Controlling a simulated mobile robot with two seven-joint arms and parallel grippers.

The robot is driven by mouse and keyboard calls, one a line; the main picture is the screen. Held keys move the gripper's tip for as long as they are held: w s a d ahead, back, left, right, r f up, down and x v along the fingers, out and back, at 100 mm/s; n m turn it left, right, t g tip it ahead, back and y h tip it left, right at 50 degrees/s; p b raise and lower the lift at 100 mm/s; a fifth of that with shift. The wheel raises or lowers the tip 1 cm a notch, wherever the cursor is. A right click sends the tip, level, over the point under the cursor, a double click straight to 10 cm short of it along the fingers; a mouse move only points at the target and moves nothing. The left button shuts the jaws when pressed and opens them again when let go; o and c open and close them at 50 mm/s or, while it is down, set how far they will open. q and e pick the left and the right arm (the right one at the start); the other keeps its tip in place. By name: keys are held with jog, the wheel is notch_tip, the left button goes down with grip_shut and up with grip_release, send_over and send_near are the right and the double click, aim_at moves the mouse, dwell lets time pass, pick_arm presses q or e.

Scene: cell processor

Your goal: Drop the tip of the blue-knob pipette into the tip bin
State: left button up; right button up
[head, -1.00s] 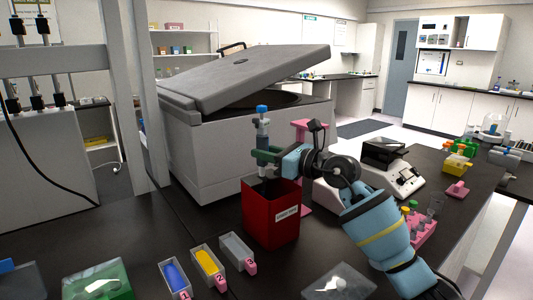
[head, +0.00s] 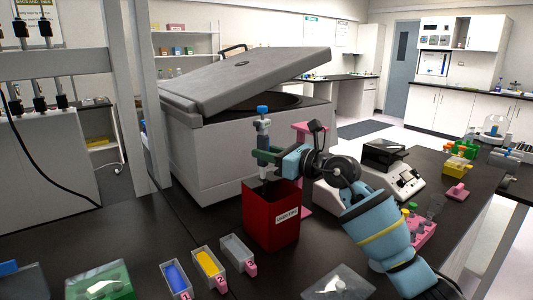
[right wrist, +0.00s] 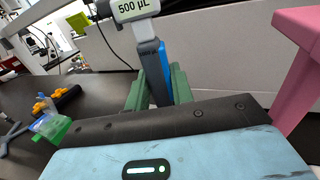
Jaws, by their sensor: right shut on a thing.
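The blue-knob pipette (head: 263,130) is upright in my right gripper (head: 267,157), which is shut on its body. Its blue knob is at the top and its lower end points down over the open top of the red tip bin (head: 271,222). The bin has a white label on its front and stands on the black bench. My left gripper is not in view.
A grey centrifuge with a raised lid (head: 245,82) stands behind the bin. Several small trays (head: 208,268) lie in front left of it. A pink stand (head: 311,133) and a white device (head: 395,173) are to the right. A green box (head: 98,280) is at the front left.

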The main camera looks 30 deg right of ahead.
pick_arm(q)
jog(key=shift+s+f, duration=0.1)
pick_arm(e)
jog(key=shift+f, duration=0.4)
jog(key=shift+s, duration=0.1)
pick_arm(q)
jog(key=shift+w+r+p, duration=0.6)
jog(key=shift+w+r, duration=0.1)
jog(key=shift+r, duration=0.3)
pick_arm(e)
jog(key=shift+s+d, duration=0.15)
jog(key=shift+s, duration=1.15)
jog(key=shift+s+d, duration=0.1)
jog(key=shift+s, duration=1.15)
